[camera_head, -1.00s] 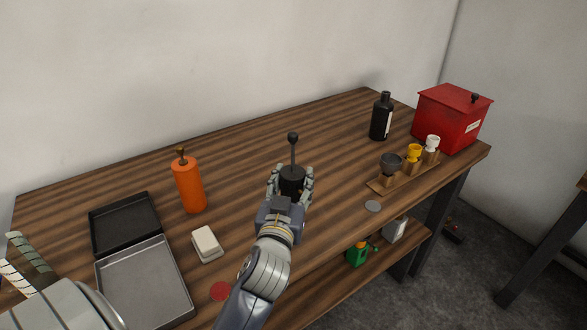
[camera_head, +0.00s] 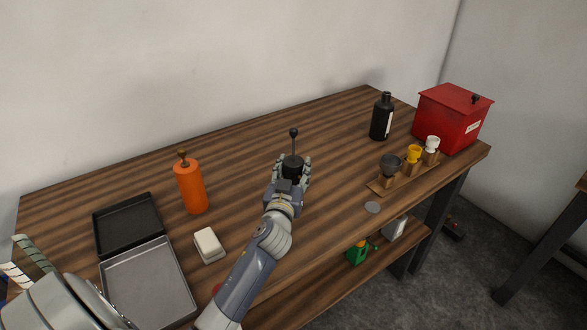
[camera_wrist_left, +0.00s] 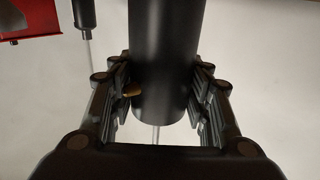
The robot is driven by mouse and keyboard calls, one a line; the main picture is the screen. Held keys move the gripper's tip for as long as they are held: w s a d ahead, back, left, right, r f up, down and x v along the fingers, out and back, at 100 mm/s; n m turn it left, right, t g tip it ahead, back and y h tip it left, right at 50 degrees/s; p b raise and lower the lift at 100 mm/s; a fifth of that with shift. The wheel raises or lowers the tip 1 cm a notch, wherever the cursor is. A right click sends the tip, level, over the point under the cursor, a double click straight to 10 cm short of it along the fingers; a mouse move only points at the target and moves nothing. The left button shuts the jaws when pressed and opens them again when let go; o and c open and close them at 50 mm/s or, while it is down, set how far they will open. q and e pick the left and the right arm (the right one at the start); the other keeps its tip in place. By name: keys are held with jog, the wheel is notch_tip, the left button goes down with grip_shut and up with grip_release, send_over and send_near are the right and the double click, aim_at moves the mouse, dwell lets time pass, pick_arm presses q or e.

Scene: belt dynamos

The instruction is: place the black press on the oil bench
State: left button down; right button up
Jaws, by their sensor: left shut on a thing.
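The black press (camera_head: 292,168), a dark cylinder with a thin rod and round knob on top, is upright over the middle of the wooden oil bench (camera_head: 245,165). My left gripper (camera_head: 291,180) is shut around its body from the front side. In the left wrist view the black press (camera_wrist_left: 165,60) fills the space between the left gripper's fingers (camera_wrist_left: 164,95), with a small brass-coloured part beside one finger. Whether its base touches the bench top is hidden by the hand.
An orange bottle-like press (camera_head: 190,187), a white block (camera_head: 209,245) and an open tray (camera_head: 150,285) are at left. The back middle is clear.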

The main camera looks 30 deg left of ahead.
pick_arm(q)
jog(key=c, duration=0.8)
grip_release()
jog(key=shift+c, duration=0.2)
jog(key=shift+s+d, duration=0.15)
jog(key=shift+s, duration=0.1)
jog(key=b+v, duration=0.2)
jog(key=v, duration=0.9)
jog(key=shift+s, duration=0.25)
jog(key=shift+d, duration=0.1)
